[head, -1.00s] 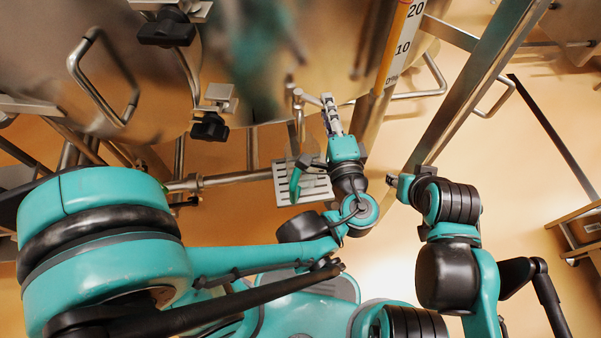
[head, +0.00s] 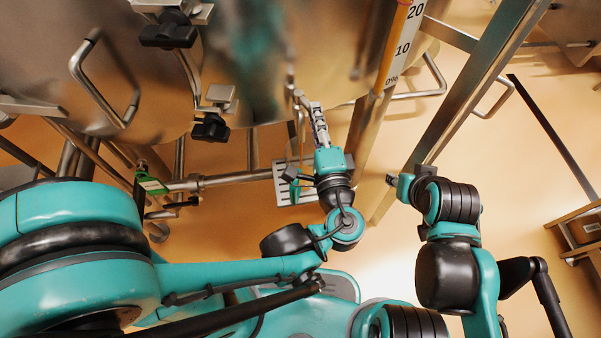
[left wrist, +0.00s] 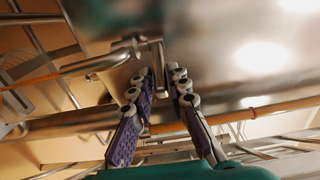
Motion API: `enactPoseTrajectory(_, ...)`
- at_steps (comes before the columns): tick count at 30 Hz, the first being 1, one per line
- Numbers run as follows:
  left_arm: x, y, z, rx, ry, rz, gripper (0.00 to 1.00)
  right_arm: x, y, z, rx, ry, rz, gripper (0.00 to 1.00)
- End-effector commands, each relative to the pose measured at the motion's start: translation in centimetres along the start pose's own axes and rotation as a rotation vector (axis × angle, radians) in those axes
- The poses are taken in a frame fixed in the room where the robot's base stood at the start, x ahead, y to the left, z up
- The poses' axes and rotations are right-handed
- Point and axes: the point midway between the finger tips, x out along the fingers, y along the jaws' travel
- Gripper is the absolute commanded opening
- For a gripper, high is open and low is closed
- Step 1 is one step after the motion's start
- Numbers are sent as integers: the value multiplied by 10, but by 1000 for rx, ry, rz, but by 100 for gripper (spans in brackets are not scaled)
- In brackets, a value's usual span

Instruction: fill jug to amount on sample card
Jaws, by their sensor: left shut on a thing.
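My left gripper (head: 317,108) is up against the underside of the steel hopper (head: 330,50). It is shut on a bent metal handle (head: 299,96), which also shows between the purple finger pads (left wrist: 164,95) in the left wrist view as a bent handle (left wrist: 160,52). I cannot make out a jug.
A slotted metal shelf (head: 287,186) is below the hopper, partly behind my left gripper. Open floor (head: 530,150) lies right.

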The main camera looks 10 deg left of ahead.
Motion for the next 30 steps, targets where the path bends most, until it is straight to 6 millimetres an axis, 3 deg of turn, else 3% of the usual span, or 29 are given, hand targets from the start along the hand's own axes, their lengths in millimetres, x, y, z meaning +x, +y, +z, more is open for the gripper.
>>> enactPoseTrajectory(14, -4, 1, 19, -1, -6, 3, 0, -2, 0, -2, 0, 0, 0, 36)
enactPoseTrajectory(24, -4, 1, 21, -1, -5, 3, 0, -2, 0, -2, 0, 0, 0, 36)
enactPoseTrajectory(30, -4, 1, 34, -1, -6, 3, 0, -4, 0, -3, 0, 0, 0, 36)
